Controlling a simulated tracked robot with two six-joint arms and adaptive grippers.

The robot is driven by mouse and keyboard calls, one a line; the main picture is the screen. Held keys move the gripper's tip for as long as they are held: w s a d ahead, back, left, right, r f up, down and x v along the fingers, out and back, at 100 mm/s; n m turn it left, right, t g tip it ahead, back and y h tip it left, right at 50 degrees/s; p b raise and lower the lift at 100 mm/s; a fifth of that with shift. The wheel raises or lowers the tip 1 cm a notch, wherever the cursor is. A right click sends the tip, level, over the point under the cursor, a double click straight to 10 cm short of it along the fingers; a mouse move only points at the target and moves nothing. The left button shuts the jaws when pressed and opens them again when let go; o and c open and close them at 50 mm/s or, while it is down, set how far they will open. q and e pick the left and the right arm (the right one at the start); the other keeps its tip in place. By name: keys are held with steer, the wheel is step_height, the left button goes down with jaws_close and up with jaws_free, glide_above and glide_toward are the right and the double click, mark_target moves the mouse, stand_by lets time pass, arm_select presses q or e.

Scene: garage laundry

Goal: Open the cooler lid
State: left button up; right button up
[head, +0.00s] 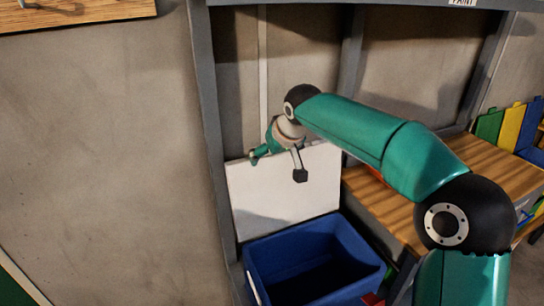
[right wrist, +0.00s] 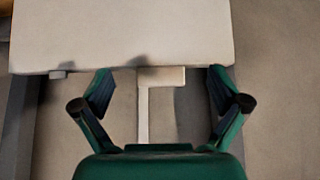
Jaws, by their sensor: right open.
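The cooler (head: 262,262) is a blue open-topped box at the bottom middle of the head view, its dark inside showing. Its white lid (head: 285,195) stands raised, nearly upright, at the back of the box. In the right wrist view the lid (right wrist: 120,35) fills the top, with a pale latch-like tab (right wrist: 162,75) at its edge. My right gripper (head: 262,153) is at the lid's top edge, fingers apart. In the wrist view the open fingers (right wrist: 158,85) straddle the tab; I cannot tell whether they touch the lid. My left gripper is not in view.
A grey shelf frame (head: 208,100) rises beside and behind the cooler. A wooden worktop (head: 470,165) lies to the right, with coloured green, yellow and blue panels (head: 512,125) beyond. The bare wall (head: 100,140) on the left is clear.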

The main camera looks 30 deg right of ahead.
steer(key=shift+r, duration=0.1)
steer(key=v, duration=1.1)
steer(key=shift+s+r, duration=0.3)
